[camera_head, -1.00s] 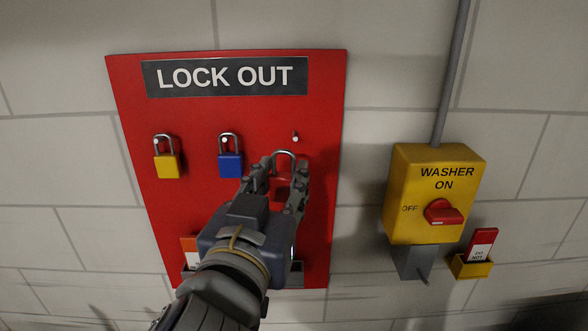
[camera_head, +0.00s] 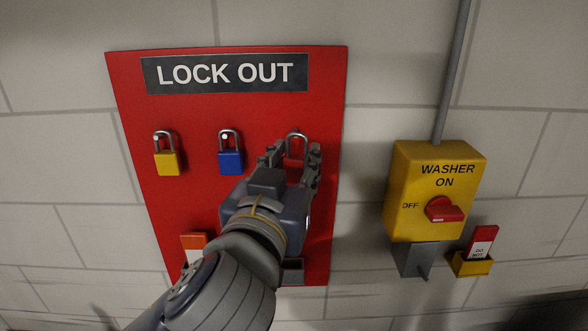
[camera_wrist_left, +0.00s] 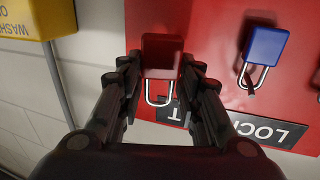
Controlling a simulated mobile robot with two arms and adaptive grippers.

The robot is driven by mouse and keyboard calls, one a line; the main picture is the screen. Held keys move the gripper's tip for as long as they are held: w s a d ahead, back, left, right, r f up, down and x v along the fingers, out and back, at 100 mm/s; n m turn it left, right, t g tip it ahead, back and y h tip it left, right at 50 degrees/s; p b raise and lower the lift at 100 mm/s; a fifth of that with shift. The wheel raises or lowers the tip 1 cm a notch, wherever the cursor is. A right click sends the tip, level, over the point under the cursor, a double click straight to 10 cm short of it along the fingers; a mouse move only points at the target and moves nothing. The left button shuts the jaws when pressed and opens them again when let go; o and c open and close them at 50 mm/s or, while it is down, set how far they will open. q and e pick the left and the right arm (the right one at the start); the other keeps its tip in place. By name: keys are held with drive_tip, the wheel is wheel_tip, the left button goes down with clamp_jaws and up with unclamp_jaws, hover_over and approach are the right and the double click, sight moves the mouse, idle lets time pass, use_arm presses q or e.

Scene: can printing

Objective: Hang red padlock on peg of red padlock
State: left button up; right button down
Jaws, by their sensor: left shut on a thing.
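The red padlock (camera_head: 296,151) is between the fingers of my left gripper (camera_head: 295,155), in front of the red lockout board (camera_head: 200,112). Its silver shackle points up, at the bare peg's place in the top right of the row. I cannot tell whether the shackle is around the peg or just in front of it. In the left wrist view the dark red padlock body (camera_wrist_left: 162,52) sits between the fingertips of the left gripper (camera_wrist_left: 160,66), with the shackle toward the LOCK OUT sign. My right gripper is not in view.
A blue padlock (camera_head: 230,162) and a yellow padlock (camera_head: 167,163) hang on pegs to the left. A yellow washer switch box (camera_head: 420,215) and a tag holder (camera_head: 471,265) are on the wall to the right. Bare wall lies between board and switch box.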

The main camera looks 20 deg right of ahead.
sight(291, 156)
use_arm(q)
drive_tip(key=shift+w+d+f, duration=0.1)
drive_tip(key=shift+w+d, duration=0.2)
drive_tip(key=shift+w, duration=0.7)
drive_tip(key=shift+w+d+f, duration=0.1)
drive_tip(key=shift+w+d, duration=0.15)
drive_tip(key=shift+w, duration=0.75)
drive_tip(key=shift+w+d+f+b, duration=0.25)
drive_tip(key=shift+w+f+b, duration=0.2)
drive_tip(key=shift+w, duration=0.3)
drive_tip(key=o, duration=1.1)
drive_tip(key=shift+o, duration=0.2)
drive_tip(key=shift+s, duration=0.1)
